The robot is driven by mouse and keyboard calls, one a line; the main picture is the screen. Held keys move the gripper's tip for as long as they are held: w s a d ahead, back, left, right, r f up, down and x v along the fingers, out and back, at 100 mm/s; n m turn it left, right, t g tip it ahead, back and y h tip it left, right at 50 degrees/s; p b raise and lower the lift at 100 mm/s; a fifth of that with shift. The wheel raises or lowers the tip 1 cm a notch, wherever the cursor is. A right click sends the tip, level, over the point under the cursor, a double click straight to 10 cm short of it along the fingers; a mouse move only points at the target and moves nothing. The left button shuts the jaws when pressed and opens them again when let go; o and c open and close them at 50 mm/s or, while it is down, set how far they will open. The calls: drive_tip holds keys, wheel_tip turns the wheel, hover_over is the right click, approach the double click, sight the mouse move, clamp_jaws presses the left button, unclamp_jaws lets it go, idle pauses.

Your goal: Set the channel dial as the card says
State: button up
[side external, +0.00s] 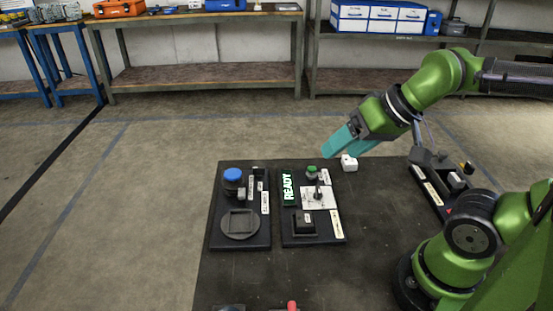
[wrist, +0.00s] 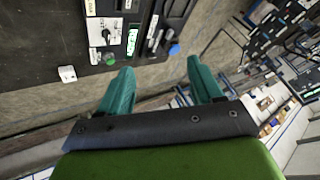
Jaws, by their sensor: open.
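My gripper (side external: 338,147) is open and empty, its teal fingers raised above the far edge of the dark table, apart from the panels. In the wrist view the two fingers (wrist: 160,78) stand wide apart. A white square plate with a dark pointer-like knob (side external: 319,192), which looks like the dial, sits on the right-hand black panel; it also shows in the wrist view (wrist: 103,31). Its markings are too small to read. A green lit READY display (side external: 288,188) stands beside it. Small white labels are on the panels; I cannot tell which is the card.
A green button (side external: 311,170) is behind the plate and a black box (side external: 304,222) in front. A white block (side external: 349,163) lies near the table's far edge. The left panel has a blue knob (side external: 232,175) and a round grey plate (side external: 240,223). Another panel (side external: 443,187) lies right.

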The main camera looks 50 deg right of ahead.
drive_tip(key=shift+w+d+f+m+g, duration=0.3)
drive_tip(key=shift+w+d+f+g, duration=0.3)
drive_tip(key=shift+w+f, duration=0.3)
drive_tip(key=c, duration=0.4)
drive_tip(key=m+g, duration=0.2)
drive_tip(key=g, duration=0.1)
hover_over(318, 188)
drive_tip(key=s+a, duration=0.3)
drive_tip(key=f, duration=0.1)
drive_tip(key=shift+c, duration=0.2)
drive_tip(key=shift+w+d+f+m+g+y, duration=0.6)
drive_tip(key=shift+w+d+f+m+g, duration=0.6)
drive_tip(key=shift+w+d+f+g, duration=1.6)
drive_tip(key=shift+g, duration=0.3)
drive_tip(key=x, duration=0.4)
drive_tip(key=d+x, duration=0.1)
drive_tip(key=x, duration=0.4)
drive_tip(key=w+x, duration=0.1)
drive_tip(key=x, duration=0.3)
drive_tip(key=shift+d+f, duration=0.15)
drive_tip(key=shift+f, duration=0.55)
clamp_jaws()
